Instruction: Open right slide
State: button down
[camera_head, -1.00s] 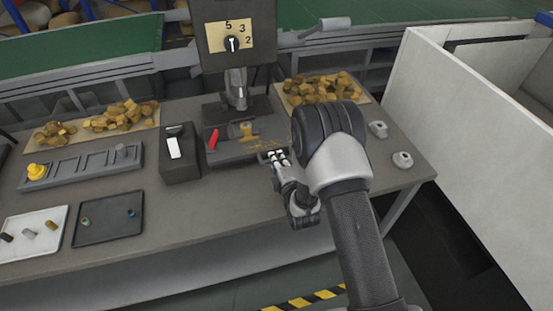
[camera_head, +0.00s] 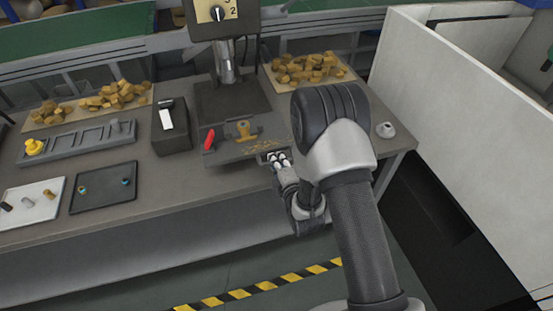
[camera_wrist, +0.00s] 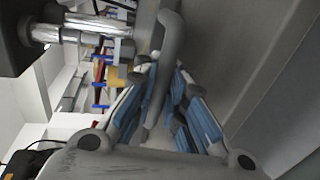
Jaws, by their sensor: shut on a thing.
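The slide (camera_head: 225,152) is a dark flat plate in front of the press base (camera_head: 225,98) in the head view. It carries a red lever (camera_head: 209,139), a tan block-like piece (camera_head: 241,129) and scattered yellow bits. My gripper (camera_head: 279,160) is at the slide's front right corner. In the wrist view, my gripper (camera_wrist: 160,103) has blue-padded fingers on both sides of a grey curved bar handle (camera_wrist: 170,45) and is shut on it. The join between handle and slide is hard to see.
The press column (camera_head: 226,65) stands behind. A dark box with a white switch (camera_head: 166,118) stands left of the slide. Trays (camera_head: 104,186) lie further left, a wood-chunk board (camera_head: 282,80) behind right. A white partition (camera_head: 450,90) bounds the right. Floor before the bench looks open.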

jog(key=shift+r, duration=0.15)
jog(key=c, duration=1.7)
grip_release()
jog(key=shift+o, duration=0.2)
jog(key=shift+s, duration=0.1)
jog(key=v, duration=1.1)
jog(key=shift+s, duration=0.35)
jog(key=shift+d, duration=0.15)
